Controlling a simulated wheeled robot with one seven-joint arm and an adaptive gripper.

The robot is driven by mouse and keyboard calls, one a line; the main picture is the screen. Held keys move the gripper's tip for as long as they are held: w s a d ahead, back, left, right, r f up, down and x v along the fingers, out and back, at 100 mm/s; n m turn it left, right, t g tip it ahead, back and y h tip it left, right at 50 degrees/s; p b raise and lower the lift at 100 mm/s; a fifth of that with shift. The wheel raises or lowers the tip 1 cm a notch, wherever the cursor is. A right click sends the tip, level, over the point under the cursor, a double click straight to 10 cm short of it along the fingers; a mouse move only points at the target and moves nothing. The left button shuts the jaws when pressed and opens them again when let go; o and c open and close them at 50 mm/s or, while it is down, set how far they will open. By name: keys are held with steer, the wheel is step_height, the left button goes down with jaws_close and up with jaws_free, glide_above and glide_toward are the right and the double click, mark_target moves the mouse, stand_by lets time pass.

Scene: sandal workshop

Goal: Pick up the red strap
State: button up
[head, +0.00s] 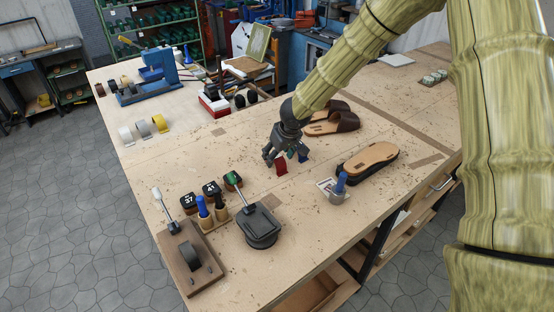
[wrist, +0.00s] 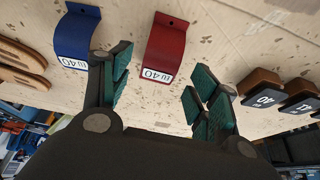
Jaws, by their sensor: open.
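The red strap (head: 281,168) is a small curved piece standing on the wooden workbench (head: 330,235) near the middle. In the wrist view the red strap (wrist: 166,48) bears a white "40" label and lies just beyond and between my open fingers. My gripper (head: 282,158) is low over the bench beside the strap, pointing down. In the wrist view my gripper (wrist: 158,85) is open with nothing between its green-padded fingers. A blue strap (wrist: 77,35) with a similar label stands to the left of the red one there; in the head view the blue strap (head: 303,156) is partly hidden.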

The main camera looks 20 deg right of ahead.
steer(key=x, duration=0.3)
steer(key=shift+w+d, duration=0.15)
steer(key=shift+w, duration=0.3)
steer(key=shift+s+r, duration=0.3)
steer(key=shift+s, duration=0.1)
steer(key=shift+w+f, duration=0.25)
steer(key=c, duration=0.9)
steer(key=shift+o, duration=0.2)
steer(key=shift+s+r, duration=0.15)
steer(key=shift+r, duration=0.1)
